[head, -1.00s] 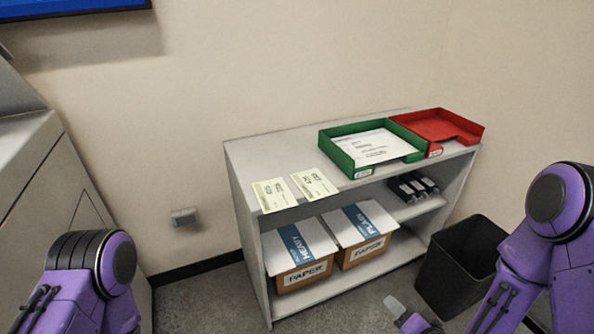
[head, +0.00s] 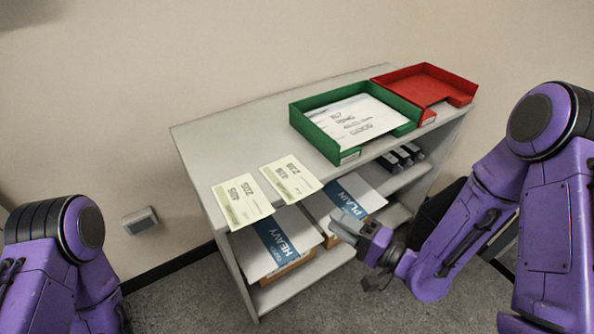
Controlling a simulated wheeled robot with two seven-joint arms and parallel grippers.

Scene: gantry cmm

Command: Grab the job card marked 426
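Two pale yellow-green cards lie side by side on the top of the grey shelf unit, near its front edge: a left card (head: 243,201) and a right card (head: 291,179). Both carry large dark print, too blurred for me to tell surely which is 426. My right gripper (head: 352,227) is in front of the shelf unit, below the top's level and to the right of both cards, apart from them. It overlaps the view of the PLAIN paper box, and its finger gap is not clear. My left gripper is out of view; only my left arm shows.
The grey shelf unit (head: 225,130) holds a green tray (head: 318,137) with a printed sheet and an empty red tray (head: 400,82). Paper boxes marked HEAVY (head: 268,250) and PLAIN (head: 356,190) sit below. A dark bin is partly hidden behind my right arm.

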